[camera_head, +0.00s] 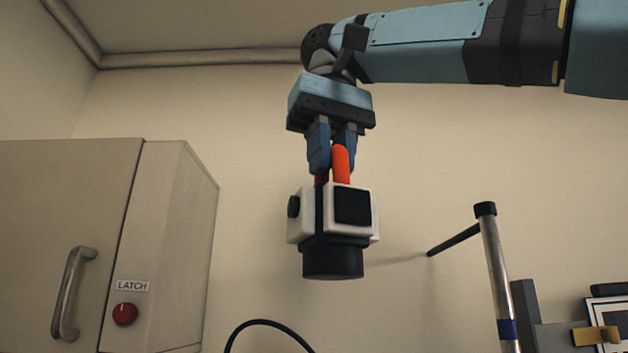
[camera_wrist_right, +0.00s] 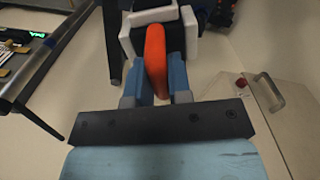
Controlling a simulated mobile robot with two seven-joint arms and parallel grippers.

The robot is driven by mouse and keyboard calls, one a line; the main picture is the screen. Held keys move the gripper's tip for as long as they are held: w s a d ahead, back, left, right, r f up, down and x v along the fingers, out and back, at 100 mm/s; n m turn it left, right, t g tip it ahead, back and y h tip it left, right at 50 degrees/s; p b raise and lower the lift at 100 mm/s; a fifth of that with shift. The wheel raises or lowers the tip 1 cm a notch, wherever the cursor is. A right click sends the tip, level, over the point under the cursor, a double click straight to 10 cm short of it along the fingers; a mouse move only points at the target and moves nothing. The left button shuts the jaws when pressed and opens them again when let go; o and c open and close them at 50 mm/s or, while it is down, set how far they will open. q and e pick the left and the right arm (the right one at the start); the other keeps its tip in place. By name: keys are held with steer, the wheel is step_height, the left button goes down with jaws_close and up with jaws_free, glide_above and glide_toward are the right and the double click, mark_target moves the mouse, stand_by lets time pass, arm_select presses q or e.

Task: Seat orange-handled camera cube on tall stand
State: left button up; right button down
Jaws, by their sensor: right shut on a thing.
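The camera cube (camera_head: 304,212) is white with black panels, a black round part below and an orange handle (camera_head: 341,163) on top. It hangs upright in the air in the middle of the head view. My right gripper (camera_head: 332,165) is shut on the orange handle from above. In the right wrist view the orange handle (camera_wrist_right: 155,58) lies between the two blue fingers (camera_wrist_right: 159,85), with the white cube (camera_wrist_right: 188,35) beyond. A metal post with a black cap (camera_head: 490,240) stands to the right, apart from the cube; I cannot tell if it is the tall stand. My left gripper is not in view.
A beige cabinet (camera_head: 180,230) with a metal handle (camera_head: 70,293) and a red knob (camera_head: 125,314) labelled LATCH stands at left. A black cable (camera_head: 265,323) arcs below the cube. Equipment with a yellow part (camera_head: 594,336) is at lower right.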

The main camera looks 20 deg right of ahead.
mark_target(335, 221)
steer(key=shift+w, duration=0.2)
steer(key=shift+s+a+f, duration=0.1)
steer(key=shift+s+f, duration=0.4)
steer(key=shift+s, duration=0.2)
steer(key=shift+s+f, duration=0.1)
steer(key=shift+f, duration=0.15)
steer(key=shift+w+d+f, duration=0.1)
steer(key=shift+w+f, duration=0.15)
steer(key=shift+f, duration=0.35)
steer(key=shift+w+d+f, duration=0.1)
steer(key=shift+w+f, duration=0.1)
steer(key=shift+f, duration=0.8)
steer(key=shift+s+a+f, duration=0.1)
steer(key=shift+s+f, duration=0.15)
steer(key=shift+f, duration=0.65)
steer(key=shift+w+f, duration=0.15)
steer(key=shift+f, duration=0.4)
